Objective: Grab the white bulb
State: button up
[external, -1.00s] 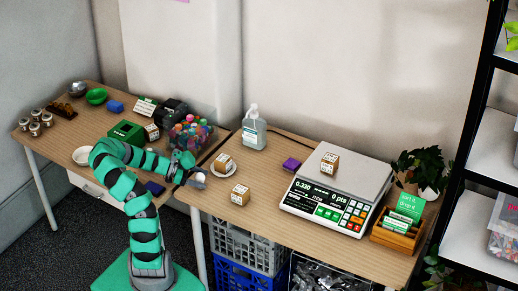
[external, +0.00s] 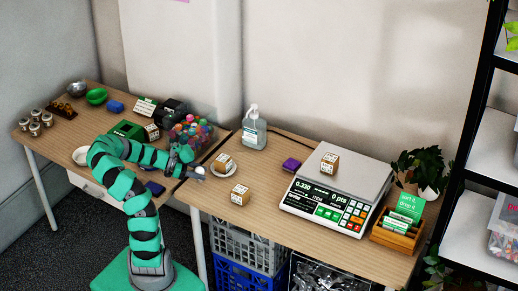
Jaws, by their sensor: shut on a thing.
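My gripper (external: 194,173) is at the end of my teal and black arm, over the right end of the left table, near the gap between the two tables. It is shut on a small whitish thing at its tip, which looks like the white bulb (external: 200,170). The bulb is small here and partly covered by the jaws, so its shape is not clear. It appears to be held above the table top.
Right of my gripper, a white saucer (external: 233,173) bears a cardboard box (external: 222,162). Another box (external: 240,195) stands in front. A tub of coloured balls (external: 192,134) is behind my gripper.

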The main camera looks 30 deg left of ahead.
jog(key=s+d+r+b, duration=0.1)
jog(key=s+d, duration=0.1)
jog(key=s, duration=1.3)
jog(key=shift+s+d+r+b, duration=0.35)
jog(key=shift+s+d+r, duration=0.05)
